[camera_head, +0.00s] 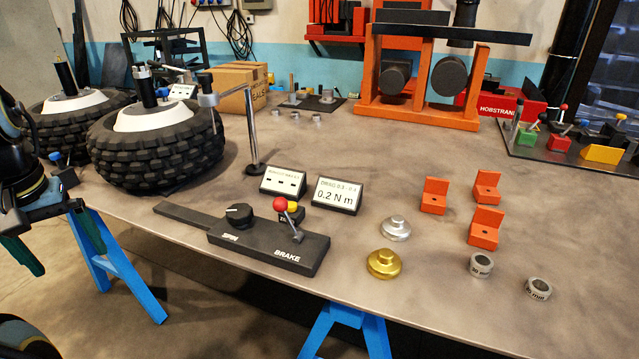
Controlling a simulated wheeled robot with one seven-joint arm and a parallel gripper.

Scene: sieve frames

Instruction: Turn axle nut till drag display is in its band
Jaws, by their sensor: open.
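The drag display (338,195) stands on the table and reads 0.2 N m; its band label starts at 0.3, with the upper figure too small to read surely. The nearer knobbly tyre (158,150) lies flat with a white hub (150,115) and a dark upright axle post (146,88). A small light piece (142,71) sits near the post's top; I cannot tell whether it is the axle nut. My gripper (56,243) is at the left edge, open and empty, in front of the tyre and apart from it.
A gauge stand (253,140) rises right of the tyre. The spin and brake box (270,240) has a red-knobbed lever. A second display (283,182) shows dashes. Silver (395,229) and gold (384,264) knobs, orange blocks (486,228) and grey rings (481,265) lie right.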

